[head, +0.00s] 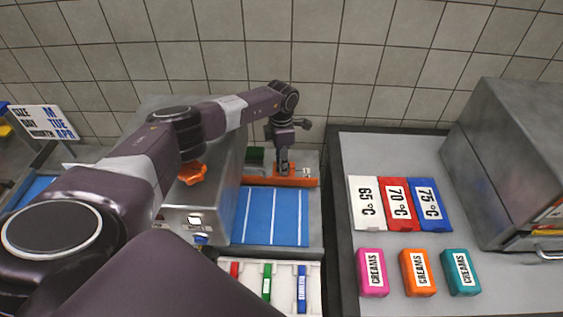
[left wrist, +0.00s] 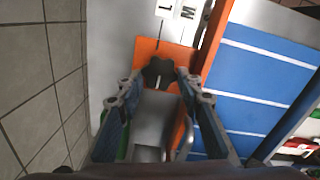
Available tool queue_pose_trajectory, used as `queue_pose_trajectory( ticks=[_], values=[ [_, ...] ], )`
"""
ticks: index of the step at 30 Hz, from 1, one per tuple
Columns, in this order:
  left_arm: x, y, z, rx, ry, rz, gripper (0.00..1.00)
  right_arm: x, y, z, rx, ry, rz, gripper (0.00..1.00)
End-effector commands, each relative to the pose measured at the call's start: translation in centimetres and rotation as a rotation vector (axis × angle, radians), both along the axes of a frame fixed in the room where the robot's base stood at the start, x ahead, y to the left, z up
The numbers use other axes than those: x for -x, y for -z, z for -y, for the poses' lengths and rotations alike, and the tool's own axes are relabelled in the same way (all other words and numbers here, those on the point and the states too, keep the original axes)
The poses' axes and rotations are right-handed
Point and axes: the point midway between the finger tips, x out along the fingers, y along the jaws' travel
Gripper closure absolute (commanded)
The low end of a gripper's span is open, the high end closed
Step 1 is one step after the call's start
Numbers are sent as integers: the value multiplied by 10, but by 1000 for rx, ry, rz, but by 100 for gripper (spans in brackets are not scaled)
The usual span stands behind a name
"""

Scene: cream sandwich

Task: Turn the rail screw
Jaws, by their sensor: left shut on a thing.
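The rail screw (left wrist: 158,71) is a black star-shaped knob on an orange rail (left wrist: 208,45), seen in the left wrist view. In the head view the orange rail (head: 298,182) lies across the back of the blue board with white lines (head: 270,217). My left gripper (head: 284,170) points down at the rail from above. In the left wrist view its fingers (left wrist: 158,84) stand on both sides of the knob and are shut on it. The screw itself is hidden by the gripper in the head view. My right gripper is not in view.
A grey metal machine with an orange knob (head: 192,173) stands left of the board. On the right counter (head: 345,150) lie white, red and blue temperature cards (head: 398,204) and several creams blocks (head: 418,272). A tiled wall is behind; a metal cabinet (head: 508,160) is at far right.

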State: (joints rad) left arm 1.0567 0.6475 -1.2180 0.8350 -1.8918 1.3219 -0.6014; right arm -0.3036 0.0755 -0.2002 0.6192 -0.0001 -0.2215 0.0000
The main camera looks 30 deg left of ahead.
Motion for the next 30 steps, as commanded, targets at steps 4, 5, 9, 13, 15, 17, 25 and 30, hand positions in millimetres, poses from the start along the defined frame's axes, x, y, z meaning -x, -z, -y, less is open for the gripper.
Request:
queue_pose_trajectory(
  ticks=[4, 5, 9, 13, 15, 17, 25, 30],
  values=[
    [0, 0, 0, -1, -22, 1, 91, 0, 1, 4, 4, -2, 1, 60],
    [0, 0, 0, -1, -30, 1, 91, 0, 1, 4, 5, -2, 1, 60],
    [0, 0, 0, -1, -92, 1, 91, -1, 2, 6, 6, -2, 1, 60],
    [0, 0, 0, -1, -183, 1, 91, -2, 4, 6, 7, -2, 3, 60],
    [0, 0, 0, -1, -242, 1, 91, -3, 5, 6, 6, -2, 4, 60],
    [0, 0, 0, -2, -297, 1, 91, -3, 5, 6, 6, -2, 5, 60],
    [1, -1, 2, -2, -553, 1, 91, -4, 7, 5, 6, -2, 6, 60],
    [1, -1, 2, -1, -714, 2, 91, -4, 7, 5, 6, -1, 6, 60]
  ],
)
